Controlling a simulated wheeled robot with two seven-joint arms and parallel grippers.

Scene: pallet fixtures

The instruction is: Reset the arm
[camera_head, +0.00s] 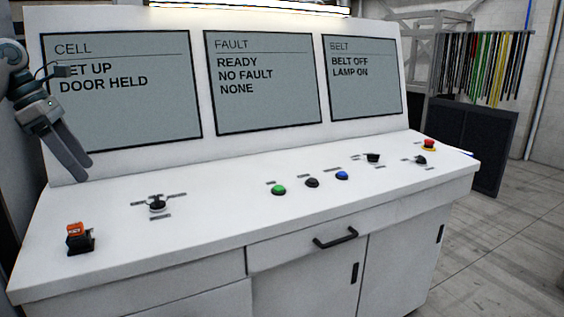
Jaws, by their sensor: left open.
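My left gripper (82,172) hangs at the left edge of the head view, in front of the CELL screen's left side. Its grey fingers point down and to the right, above the back of the console desk, and hold nothing that I can see. My left arm comes in from the left edge, mostly out of view. My right gripper is not in view.
A white console (330,205) carries the CELL screen (150,110), FAULT screen (270,105) and BELT screen (365,95). On it are an orange-topped switch (79,238), a black selector (157,203), green button (278,190), blue button (342,175) and red button (429,144).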

